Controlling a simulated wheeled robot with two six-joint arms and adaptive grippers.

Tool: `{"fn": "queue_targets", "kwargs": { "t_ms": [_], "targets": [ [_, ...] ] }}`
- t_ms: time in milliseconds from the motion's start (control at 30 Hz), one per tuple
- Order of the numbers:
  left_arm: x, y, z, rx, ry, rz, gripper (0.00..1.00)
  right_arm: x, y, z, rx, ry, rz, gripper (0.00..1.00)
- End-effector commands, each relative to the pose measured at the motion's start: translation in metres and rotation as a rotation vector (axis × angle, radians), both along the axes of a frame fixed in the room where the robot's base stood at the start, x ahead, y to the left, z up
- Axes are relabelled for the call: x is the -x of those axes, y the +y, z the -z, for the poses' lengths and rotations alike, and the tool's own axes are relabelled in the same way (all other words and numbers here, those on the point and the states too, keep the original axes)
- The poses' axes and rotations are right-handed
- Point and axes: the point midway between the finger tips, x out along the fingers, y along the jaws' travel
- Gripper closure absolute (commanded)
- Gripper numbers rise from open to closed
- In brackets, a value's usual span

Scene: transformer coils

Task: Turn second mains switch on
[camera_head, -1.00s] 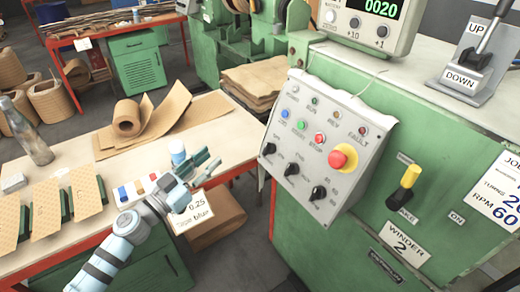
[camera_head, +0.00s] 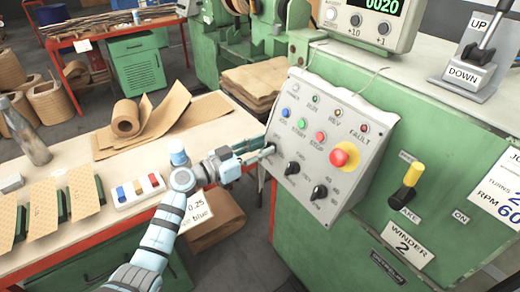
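The grey control panel (camera_head: 345,135) on the green machine carries black rotary switches along its lower part. The middle black switch (camera_head: 292,168) and the right black switch (camera_head: 318,192) are in plain view. No switch is clearly labelled as mains. My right gripper is out of view.
A red emergency button (camera_head: 345,156) and several small coloured buttons and lamps are on the panel. An UP/DOWN lever (camera_head: 487,42) stands on the machine top. The bench (camera_head: 75,215) at left holds coil parts, a paper roll (camera_head: 126,118) and a bottle (camera_head: 32,143).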

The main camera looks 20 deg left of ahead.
Motion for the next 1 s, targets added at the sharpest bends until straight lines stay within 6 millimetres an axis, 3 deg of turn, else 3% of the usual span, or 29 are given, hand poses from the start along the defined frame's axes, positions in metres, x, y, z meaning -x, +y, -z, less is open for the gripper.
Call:
{"fn": "queue_targets", "kwargs": {
  "t_ms": [167,367,1000],
  "targets": [
    [0.0001,0.0002,-0.0003,0.0,0.0,0.0,0.71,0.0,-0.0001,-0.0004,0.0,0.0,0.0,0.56],
    [0.0005,0.0,-0.0002,0.001,0.0,0.001,1.0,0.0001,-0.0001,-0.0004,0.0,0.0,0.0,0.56],
    [0.0013,-0.0032,0.0011,-0.028,-0.022,0.023,1.0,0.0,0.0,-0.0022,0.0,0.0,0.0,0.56]
  ]
}}
